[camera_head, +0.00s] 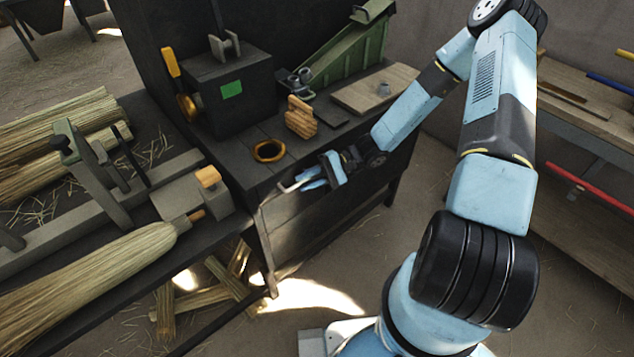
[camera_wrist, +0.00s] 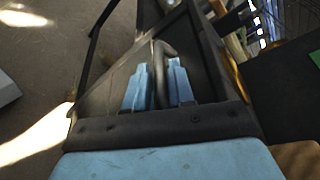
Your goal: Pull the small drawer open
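The small drawer is in the front of the dark workbench, under its top; its pale wooden front (camera_head: 285,214) shows in the head view. Its bent metal handle (camera_head: 288,188) stands out near the top left. My gripper (camera_head: 308,183), with light blue fingers, is at this handle. In the wrist view, my gripper (camera_wrist: 160,85) has one finger on each side of the curved handle (camera_wrist: 161,72). The gap between the fingers is narrow, and I cannot tell whether both press on the handle. The drawer looks closed, but my gripper partly hides its front.
On the bench top are an orange ring (camera_head: 268,150), a wooden block (camera_head: 300,117), a dark box (camera_head: 230,92) and a board (camera_head: 375,88). A broom (camera_head: 95,270) lies in a clamp stand at left. The floor (camera_head: 330,270) before the drawer is mostly clear.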

